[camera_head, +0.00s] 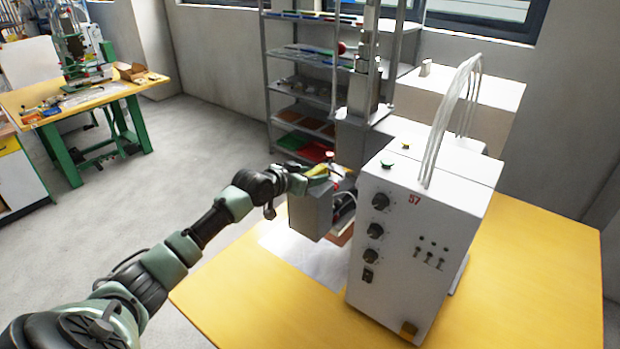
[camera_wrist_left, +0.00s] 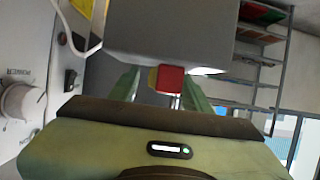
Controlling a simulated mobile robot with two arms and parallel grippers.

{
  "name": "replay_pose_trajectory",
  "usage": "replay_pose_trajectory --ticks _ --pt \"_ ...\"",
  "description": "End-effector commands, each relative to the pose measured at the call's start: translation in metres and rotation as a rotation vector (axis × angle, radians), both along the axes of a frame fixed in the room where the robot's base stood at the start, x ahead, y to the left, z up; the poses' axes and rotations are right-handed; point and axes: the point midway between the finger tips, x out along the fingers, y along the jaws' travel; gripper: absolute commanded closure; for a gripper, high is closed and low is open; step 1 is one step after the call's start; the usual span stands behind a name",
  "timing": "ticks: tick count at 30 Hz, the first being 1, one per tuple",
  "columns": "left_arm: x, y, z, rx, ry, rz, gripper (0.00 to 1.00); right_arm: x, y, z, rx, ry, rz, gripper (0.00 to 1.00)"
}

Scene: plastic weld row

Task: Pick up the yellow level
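My left gripper (camera_head: 312,176) is at the top of a grey box (camera_head: 310,214), just left of the white machine. A yellow piece (camera_head: 317,169), likely the yellow level, shows at its fingertips. In the left wrist view, a red block with a yellow side (camera_wrist_left: 171,79) sits between the two green fingers of my left gripper (camera_wrist_left: 164,85). The fingers stand apart, with a small gap on the left side. My right gripper is not in view.
A white machine (camera_head: 420,240) with black knobs stands on the yellow table (camera_head: 530,290), close right of my left gripper. A metal shelf (camera_head: 300,90) stands behind. Another workbench (camera_head: 95,95) is at the far left. The table's right part is clear.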

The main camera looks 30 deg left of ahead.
Motion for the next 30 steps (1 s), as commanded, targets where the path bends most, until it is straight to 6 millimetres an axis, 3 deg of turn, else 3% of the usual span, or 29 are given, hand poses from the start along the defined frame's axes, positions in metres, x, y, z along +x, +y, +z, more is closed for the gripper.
replay_pose_trajectory --ticks 1,5,14,20,26,30 --pt "0.0 0.0 0.0 0.0 0.0 0.0 0.65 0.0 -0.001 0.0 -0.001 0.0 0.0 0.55" --pt "0.0 0.0 0.0 0.0 0.001 0.001 1.0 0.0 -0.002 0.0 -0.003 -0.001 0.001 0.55" --pt "0.0 0.0 0.001 0.001 0.0 0.001 1.0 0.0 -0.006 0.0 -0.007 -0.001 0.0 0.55" --pt "0.0 0.001 0.012 0.003 -0.003 0.0 1.0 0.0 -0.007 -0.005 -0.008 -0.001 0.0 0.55" --pt "0.001 0.001 0.046 0.004 -0.007 0.0 1.0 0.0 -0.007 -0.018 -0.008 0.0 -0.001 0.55" --pt "0.0 0.001 0.087 0.004 -0.01 0.0 1.0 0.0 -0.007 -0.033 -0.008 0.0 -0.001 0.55"
